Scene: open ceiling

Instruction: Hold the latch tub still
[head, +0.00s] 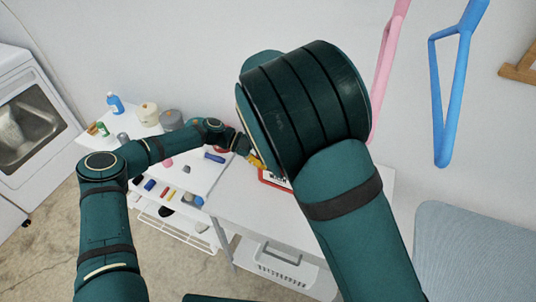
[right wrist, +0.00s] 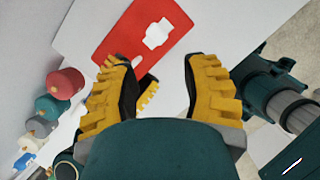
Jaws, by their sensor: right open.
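I cannot pick out the latch tub for certain. In the right wrist view a flat red mat (right wrist: 120,45) lies on the white table, with a small white piece (right wrist: 157,34) on it. My right gripper (right wrist: 160,85) is open over the table near the mat, with nothing seen held. In the head view my right arm hides it and most of the mat (head: 265,177). My left gripper (head: 256,162) shows only as a bit of yellow beside the mat; its jaws are too small and covered to read.
White shelves (head: 180,180) at left carry a blue bottle (head: 115,103), a cream tub (head: 148,114), a grey tub (head: 171,119) and small items. A white basket (head: 285,268) hangs under the table (head: 235,205). Pink (head: 388,60) and blue (head: 440,100) hanging frames are on the wall.

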